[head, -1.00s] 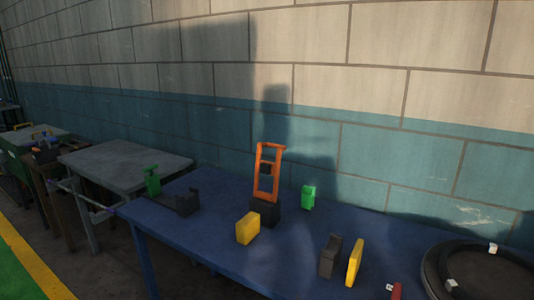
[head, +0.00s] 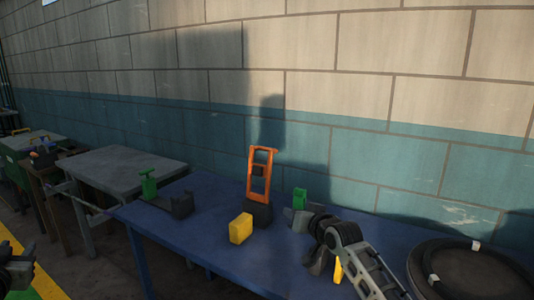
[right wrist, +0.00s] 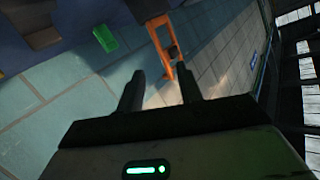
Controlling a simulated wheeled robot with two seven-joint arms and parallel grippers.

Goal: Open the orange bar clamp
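The orange bar clamp (head: 261,172) stands upright in a black base (head: 257,214) on the blue table, with a dark block inside its tall frame. It also shows in the right wrist view (right wrist: 159,38), at the top, beyond my fingertips. My right gripper (head: 299,217) is to the right of the clamp, apart from it, by the green block. In the right wrist view my right gripper (right wrist: 160,73) has its two fingers apart with nothing between them. My left gripper (head: 15,268) shows only partly at the lower left edge, dark and far from the clamp; its fingers are unclear.
A yellow block (head: 241,229) stands in front of the clamp's base. A green block (head: 300,198) is behind my right gripper. A dark fixture with a green part (head: 176,205) is at the table's left. A black ring (head: 420,270) lies at the right.

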